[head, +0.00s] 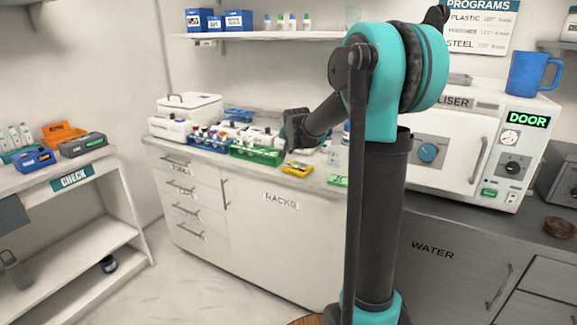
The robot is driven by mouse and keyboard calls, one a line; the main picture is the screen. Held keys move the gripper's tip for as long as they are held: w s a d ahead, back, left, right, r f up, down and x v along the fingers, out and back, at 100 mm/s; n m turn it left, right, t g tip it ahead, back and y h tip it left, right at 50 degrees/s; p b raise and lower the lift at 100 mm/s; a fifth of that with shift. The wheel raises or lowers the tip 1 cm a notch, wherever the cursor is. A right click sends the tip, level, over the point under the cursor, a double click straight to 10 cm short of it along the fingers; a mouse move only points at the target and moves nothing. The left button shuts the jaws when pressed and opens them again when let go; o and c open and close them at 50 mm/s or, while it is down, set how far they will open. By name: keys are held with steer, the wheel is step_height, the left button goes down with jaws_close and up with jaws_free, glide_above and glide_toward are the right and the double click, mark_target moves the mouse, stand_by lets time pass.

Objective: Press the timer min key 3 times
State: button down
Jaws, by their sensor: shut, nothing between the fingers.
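A small yellow box (297,169), which may be the timer, lies at the front edge of the back counter. Its keys and any lettering are too small to read. My gripper (294,138) is shut and empty. In the picture it appears just above the yellow box, with no visible contact. The gripper is small and dark in this view, and its fingertips are hard to make out.
A green rack (256,153) of tubes stands left of the yellow box, with a white lidded box (190,105) farther left. A small green item (337,180) lies to the right. A steriliser (455,140) and blue mug (532,74) are at right.

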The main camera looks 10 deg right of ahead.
mark_target(289, 165)
steer(key=shift+r, duration=0.95)
stand_by(1.2)
step_height(289, 165, up, 4)
steer(key=shift+f, duration=0.1)
stand_by(0.4)
steer(key=shift+f, duration=4.4)
steer(key=shift+f, duration=0.2)
steer(key=shift+f, duration=0.2)
